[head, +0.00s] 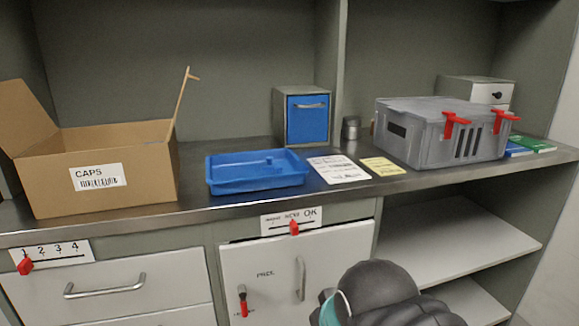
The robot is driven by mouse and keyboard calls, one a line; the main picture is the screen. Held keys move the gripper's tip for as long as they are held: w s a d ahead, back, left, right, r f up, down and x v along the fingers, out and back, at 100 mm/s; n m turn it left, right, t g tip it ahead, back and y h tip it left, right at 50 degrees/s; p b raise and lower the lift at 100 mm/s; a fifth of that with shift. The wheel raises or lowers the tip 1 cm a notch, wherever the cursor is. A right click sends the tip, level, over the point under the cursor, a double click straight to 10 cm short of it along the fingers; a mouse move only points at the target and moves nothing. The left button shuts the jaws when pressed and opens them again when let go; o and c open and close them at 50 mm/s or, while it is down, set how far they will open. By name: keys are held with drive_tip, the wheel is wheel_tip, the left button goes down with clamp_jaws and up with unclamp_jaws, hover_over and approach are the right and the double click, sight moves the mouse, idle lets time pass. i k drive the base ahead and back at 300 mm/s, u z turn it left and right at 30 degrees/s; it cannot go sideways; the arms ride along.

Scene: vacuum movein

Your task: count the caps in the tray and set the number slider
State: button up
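The blue tray (230,187) lies on the counter in the middle of the head view. A small blue raised shape (269,159) shows inside it near the far side; I cannot tell whether it is a cap or part of the tray. No other cap is clear in it. The number slider (52,252) is a white strip marked 1 to 4 on the cabinet front at lower left. Its red knob (25,265) sits at the left end, below the 1. Dark rounded links of my arm show at the bottom; no gripper fingers are visible.
An open cardboard box labelled CAPS (150,186) stands left of the tray. Right of it lie a white sheet (338,169) and a yellow note (383,166), then a grey case (430,145) with red latches. A second slider (312,227) is on the cabinet front.

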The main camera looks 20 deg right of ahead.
sight(24, 268)
drive_tip(key=u, duration=1.35)
